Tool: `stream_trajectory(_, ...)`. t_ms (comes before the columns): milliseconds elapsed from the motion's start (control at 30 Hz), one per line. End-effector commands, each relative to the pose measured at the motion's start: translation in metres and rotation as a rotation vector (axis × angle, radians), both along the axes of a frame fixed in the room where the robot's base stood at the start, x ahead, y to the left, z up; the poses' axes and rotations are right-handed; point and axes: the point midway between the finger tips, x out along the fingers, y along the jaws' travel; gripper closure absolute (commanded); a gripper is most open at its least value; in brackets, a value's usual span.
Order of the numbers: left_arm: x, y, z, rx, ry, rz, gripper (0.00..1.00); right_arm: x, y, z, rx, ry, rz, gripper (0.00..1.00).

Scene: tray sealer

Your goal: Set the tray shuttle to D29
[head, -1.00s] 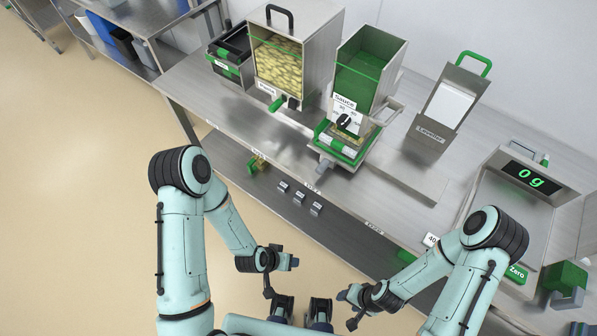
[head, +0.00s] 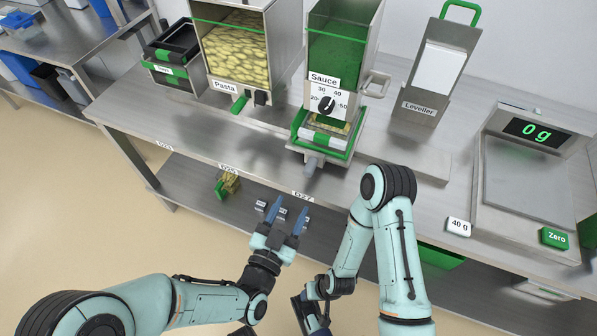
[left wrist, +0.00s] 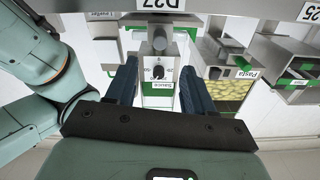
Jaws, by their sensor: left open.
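The tray shuttle (head: 300,148), a green-edged carriage, sits under the sauce dispenser (head: 345,50), with a tray (head: 326,138) in it. Its grey knob (head: 312,165) sticks out toward the bench front, close to the D27 label (head: 301,196). In the left wrist view the knob (left wrist: 158,40) shows between my finger lines, below the D27 label (left wrist: 157,4). My left gripper (head: 287,213) is open and empty, in front of the bench edge near D27, apart from the knob. My right gripper (head: 312,312) is low at the bottom; its jaws are unclear. The D29 label is not visible.
Labels D23 (head: 164,147) and D25 (head: 228,167) lie along the front edge to the left. The pasta hopper (head: 237,50) stands left; the leveller (head: 432,75) and the scale (head: 525,170) stand right. My right arm covers part of the front edge right of D27.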

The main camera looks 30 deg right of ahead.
Motion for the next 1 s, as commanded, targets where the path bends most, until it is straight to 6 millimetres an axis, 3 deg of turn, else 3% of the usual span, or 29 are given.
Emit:
stream_trajectory(500, 0.066, -0.076, -0.001, -0.001, 0.003, 0.001, 0.47, 0.003, -0.001, -0.002, -0.004, -0.007, -0.003, 0.47)
stream_trajectory(700, 0.076, -0.088, -0.001, 0.001, 0.005, 0.002, 0.47, 0.004, -0.002, -0.003, -0.006, -0.011, -0.005, 0.47)
stream_trajectory(1000, 0.077, -0.089, -0.001, 0.001, 0.005, 0.002, 0.47, 0.005, -0.002, -0.003, -0.006, -0.012, -0.005, 0.47)
